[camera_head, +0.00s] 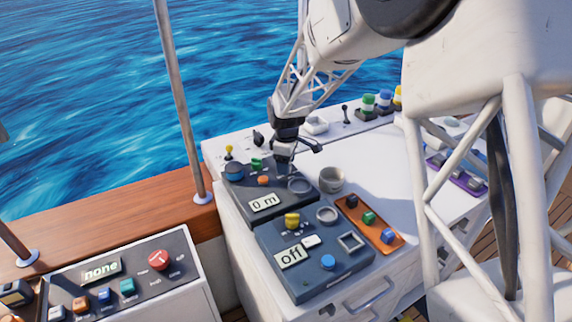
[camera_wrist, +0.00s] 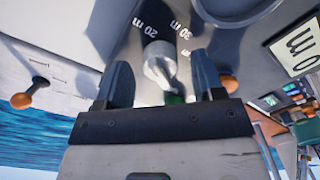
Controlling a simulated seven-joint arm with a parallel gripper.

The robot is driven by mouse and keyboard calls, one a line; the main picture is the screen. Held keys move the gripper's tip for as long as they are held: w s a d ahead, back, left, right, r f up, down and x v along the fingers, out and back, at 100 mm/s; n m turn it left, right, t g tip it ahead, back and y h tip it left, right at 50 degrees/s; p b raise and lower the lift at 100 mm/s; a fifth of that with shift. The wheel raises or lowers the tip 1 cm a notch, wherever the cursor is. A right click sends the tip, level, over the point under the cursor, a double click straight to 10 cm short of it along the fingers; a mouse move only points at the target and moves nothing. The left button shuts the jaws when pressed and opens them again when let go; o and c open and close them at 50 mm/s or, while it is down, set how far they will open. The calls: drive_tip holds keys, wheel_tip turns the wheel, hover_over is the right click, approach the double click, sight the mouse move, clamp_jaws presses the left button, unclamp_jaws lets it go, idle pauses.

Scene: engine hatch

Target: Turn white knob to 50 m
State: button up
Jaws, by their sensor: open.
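The white knob (camera_wrist: 158,62) shows in the wrist view as a pale, rounded metal-like piece on the grey panel. Printed marks "20 m" (camera_wrist: 153,18) and "30 m" (camera_wrist: 181,28) are beside it. My gripper (camera_wrist: 161,78) is open, with one finger on each side of the knob; I cannot tell whether they touch it. In the head view my gripper (camera_head: 285,160) is low over the back of the dark panel (camera_head: 240,192), and the knob is hidden there. The panel's display (camera_head: 264,203) reads "0 m"; it also shows in the wrist view (camera_wrist: 297,46).
In front, another panel's display (camera_head: 291,257) reads "off". The white top (camera_head: 370,155) farther right has clear room.

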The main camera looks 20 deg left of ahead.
drive_tip(key=shift+f, duration=0.35)
drive_tip(key=c, duration=0.9)
